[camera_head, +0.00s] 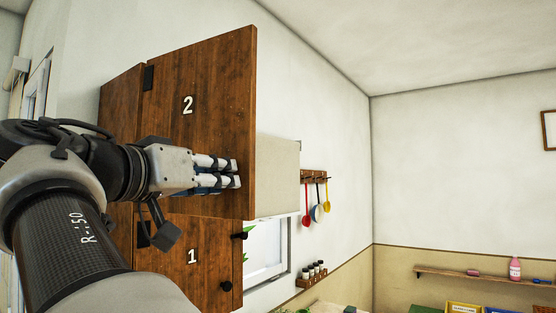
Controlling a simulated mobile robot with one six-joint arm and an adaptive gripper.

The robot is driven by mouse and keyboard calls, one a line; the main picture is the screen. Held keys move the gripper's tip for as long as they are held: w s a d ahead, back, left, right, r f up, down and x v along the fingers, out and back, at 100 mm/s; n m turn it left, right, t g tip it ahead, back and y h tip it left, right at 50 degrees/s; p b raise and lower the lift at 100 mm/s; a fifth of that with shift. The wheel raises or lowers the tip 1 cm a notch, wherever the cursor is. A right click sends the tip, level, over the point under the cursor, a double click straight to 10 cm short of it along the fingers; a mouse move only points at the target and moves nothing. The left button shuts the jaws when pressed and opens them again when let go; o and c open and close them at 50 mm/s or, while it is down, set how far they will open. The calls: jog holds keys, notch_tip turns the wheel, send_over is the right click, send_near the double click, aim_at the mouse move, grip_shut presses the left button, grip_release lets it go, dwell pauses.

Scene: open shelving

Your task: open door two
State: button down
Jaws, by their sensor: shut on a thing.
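Door two (205,85) is a brown wooden cabinet door marked with a white "2", in the upper left of the head view. A dark hinge shows on its left side. Its right edge juts past the edge of the door below, so it looks slightly ajar. My gripper (238,173) is at the lower right part of door two, with its fingers pointing right. It is shut on the door's handle, which the fingers hide.
A pale box (278,175) is right of door two. Hanging utensils (316,212) and a jar rack (312,274) are farther right. A wall shelf (485,277) is at far right. Open room lies between.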

jog(key=shift+s+a+m+g+h+p, duration=0.4)
jog(key=shift+s+a+m+h+p, duration=0.25)
jog(key=shift+s+h+p, duration=0.25)
jog(key=c, duration=1.3)
grip_release()
